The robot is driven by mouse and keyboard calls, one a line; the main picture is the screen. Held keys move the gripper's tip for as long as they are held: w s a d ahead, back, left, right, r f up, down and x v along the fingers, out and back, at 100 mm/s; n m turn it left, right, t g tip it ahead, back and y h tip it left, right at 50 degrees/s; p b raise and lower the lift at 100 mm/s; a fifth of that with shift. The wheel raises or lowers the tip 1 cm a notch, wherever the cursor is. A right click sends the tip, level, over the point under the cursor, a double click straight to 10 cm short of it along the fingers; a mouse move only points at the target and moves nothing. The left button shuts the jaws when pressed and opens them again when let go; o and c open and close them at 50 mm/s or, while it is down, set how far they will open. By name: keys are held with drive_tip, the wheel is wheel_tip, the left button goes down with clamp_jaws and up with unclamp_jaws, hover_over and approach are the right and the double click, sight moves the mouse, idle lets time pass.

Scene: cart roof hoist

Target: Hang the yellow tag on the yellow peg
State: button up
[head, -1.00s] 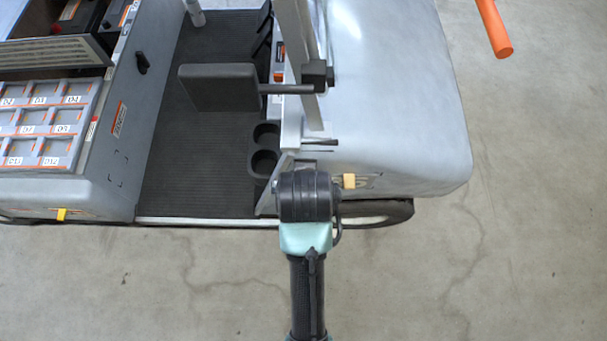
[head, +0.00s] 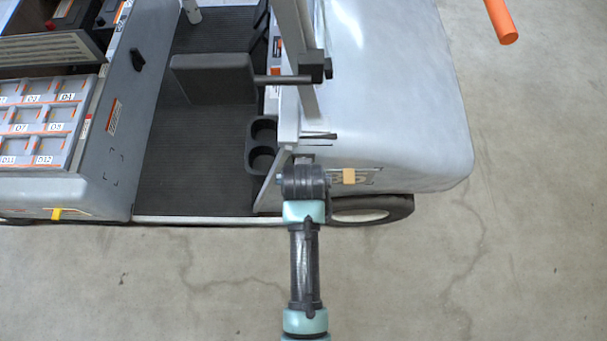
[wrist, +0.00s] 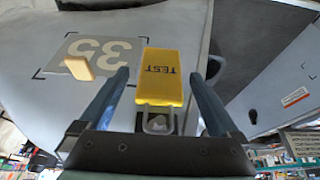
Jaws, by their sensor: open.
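My gripper (wrist: 158,73) is open, one blue finger on each side of the tag, with a visible gap on both sides. In the head view my wrist hides the tag and the fingers. A pale yellow-tan block (head: 348,176) stands out from the cart's side by the number 35, and shows left of the tag in the wrist view (wrist: 79,68). I cannot tell if it is the yellow peg.
The grey cart body (head: 395,100) lies behind my gripper, its wheel (head: 385,208) below. A small yellow piece (head: 57,214) is on the cart's lower left side. Cup holders (head: 262,160) and a post are close by. Concrete floor (head: 480,270) in front is free.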

clamp_jaws()
idle(0.7)
drive_tip(key=shift+r+p, duration=0.4)
drive_tip(key=shift+p, duration=0.2)
drive_tip(key=shift+s, duration=0.1)
drive_tip(key=shift+s+r+p, duration=0.2)
drive_tip(key=shift+s+p, duration=0.45)
drive_tip(key=shift+s, duration=0.1)
drive_tip(key=shift+s+r+p, duration=0.2)
drive_tip(key=shift+s+p, duration=0.5)
drive_tip(key=shift+s, duration=0.05)
drive_tip(key=shift+s+r+p, duration=0.2)
drive_tip(key=shift+s+p, duration=0.45)
drive_tip(key=shift+s, duration=0.1)
